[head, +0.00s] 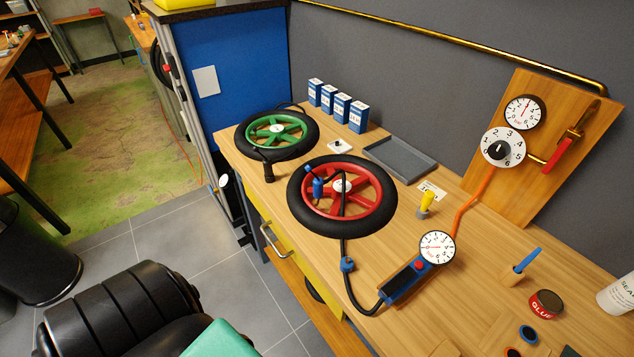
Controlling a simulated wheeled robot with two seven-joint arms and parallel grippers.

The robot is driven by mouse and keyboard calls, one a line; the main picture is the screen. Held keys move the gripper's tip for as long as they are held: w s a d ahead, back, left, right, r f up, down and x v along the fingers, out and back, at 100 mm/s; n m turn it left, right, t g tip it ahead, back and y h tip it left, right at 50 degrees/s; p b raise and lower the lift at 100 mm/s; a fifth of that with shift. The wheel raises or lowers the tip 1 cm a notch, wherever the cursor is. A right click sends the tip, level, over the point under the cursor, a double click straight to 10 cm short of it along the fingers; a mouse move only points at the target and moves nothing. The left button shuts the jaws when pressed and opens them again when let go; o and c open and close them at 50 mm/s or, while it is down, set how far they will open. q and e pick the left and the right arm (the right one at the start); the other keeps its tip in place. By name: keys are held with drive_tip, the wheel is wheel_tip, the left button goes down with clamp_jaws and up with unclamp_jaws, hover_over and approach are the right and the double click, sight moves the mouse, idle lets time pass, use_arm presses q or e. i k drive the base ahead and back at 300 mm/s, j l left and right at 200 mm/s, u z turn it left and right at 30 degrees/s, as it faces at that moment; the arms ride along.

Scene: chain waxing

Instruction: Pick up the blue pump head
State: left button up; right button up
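A small blue pump head (318,187) stands over the left part of the red-spoked wheel (381,208), with a blue tip leaning up to its left. A black hose arches from it, crosses the wheel and runs down past a blue fitting (347,265). The hose continues to the blue and black inflator body (403,280), which carries a round white gauge (437,247). I cannot tell whether the pump head touches the wheel. Neither of my grippers shows in the head view.
A green-spoked wheel (247,141) lies at the back left, with several blue-white boxes (357,117) behind. A grey tray (400,160), yellow-topped tool (426,203), glue tin (546,303) and white bottle (618,295) stand on the bench. A gauge board (545,115) leans on the wall.

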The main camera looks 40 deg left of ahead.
sight(318, 185)
drive_tip(key=k+j+z, duration=0.6)
drive_tip(key=k+j, duration=0.15)
